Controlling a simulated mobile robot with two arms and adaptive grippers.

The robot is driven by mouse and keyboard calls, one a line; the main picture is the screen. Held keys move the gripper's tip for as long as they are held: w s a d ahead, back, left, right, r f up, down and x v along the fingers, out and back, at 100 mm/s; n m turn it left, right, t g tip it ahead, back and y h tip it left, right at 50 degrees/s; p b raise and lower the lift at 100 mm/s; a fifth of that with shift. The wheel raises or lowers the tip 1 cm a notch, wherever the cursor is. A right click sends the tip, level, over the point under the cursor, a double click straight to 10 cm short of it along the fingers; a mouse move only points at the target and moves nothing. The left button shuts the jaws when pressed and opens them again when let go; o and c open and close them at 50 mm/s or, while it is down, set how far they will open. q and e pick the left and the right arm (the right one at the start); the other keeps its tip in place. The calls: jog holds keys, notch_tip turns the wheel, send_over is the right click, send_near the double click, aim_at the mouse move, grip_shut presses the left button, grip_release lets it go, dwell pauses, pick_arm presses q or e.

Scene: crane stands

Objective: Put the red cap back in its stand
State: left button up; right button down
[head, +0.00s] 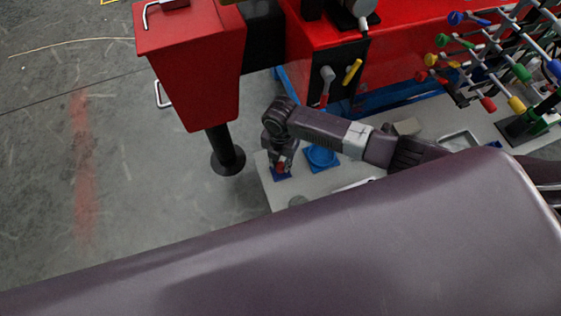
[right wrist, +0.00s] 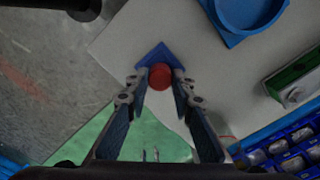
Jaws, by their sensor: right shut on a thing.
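The red cap (right wrist: 160,77) is between the fingertips of my right gripper (right wrist: 162,84) in the right wrist view, and the gripper is shut on it. A small blue square stand (right wrist: 153,56) shows directly behind the cap, turned cornerwise. In the head view my right gripper (head: 279,158) points down at the near left end of the grey table, with the red cap (head: 280,168) at its tips over the blue stand (head: 283,177). I cannot tell whether the cap touches the stand. My left gripper is not in view.
A larger blue round holder (head: 321,157) stands just right of the small stand. A rack with coloured knobs (head: 490,60) is at the far right. The floor at left is clear.

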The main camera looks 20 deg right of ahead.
jog(key=shift+f, duration=0.1)
jog(key=shift+f+b, duration=0.6)
jog(key=shift+f, duration=0.1)
jog(key=c, duration=1.6)
grip_release()
jog(key=shift+r, duration=0.1)
notch_tip(320, 180, up, 5)
jog(key=p, duration=0.5)
notch_tip(320, 180, up, 12)
